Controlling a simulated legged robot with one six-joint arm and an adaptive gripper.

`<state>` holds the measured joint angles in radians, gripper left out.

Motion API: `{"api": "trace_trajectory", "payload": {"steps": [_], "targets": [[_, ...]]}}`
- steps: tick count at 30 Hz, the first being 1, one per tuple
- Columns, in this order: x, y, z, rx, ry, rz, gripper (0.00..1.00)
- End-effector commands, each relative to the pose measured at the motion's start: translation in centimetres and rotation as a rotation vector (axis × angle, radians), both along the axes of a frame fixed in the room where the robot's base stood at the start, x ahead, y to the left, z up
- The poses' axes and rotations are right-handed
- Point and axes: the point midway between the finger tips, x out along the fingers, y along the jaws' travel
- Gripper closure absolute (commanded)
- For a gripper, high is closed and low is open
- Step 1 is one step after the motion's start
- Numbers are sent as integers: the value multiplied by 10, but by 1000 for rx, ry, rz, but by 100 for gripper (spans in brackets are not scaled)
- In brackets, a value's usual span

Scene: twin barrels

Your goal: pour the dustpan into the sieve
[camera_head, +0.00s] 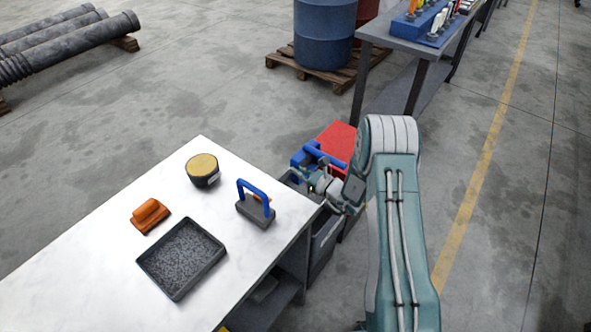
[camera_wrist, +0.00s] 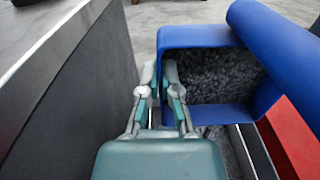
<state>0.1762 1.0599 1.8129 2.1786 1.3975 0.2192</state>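The blue dustpan (camera_wrist: 210,38) fills the right of the wrist view, with grey gravel (camera_wrist: 225,78) inside it. In the head view the dustpan (camera_head: 318,154) is past the table's right edge, above a grey crate. My gripper (camera_wrist: 163,85) is at the dustpan's left wall, one finger on each side, and appears closed on that wall. In the head view my gripper (camera_head: 322,188) is partly hidden by its own wrist. A round dark bowl with a yellowish top (camera_head: 202,169) stands on the white table; it may be the sieve, but I cannot tell surely.
Blue barrel (camera_head: 324,35) is farther back.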

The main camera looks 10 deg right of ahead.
Motion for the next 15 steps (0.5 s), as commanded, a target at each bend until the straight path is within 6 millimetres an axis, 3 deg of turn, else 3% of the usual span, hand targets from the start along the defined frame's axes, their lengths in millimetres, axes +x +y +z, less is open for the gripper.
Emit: {"api": "trace_trajectory", "payload": {"steps": [15], "targets": [[-9,-10,-1,125,-126,-1,100]]}}
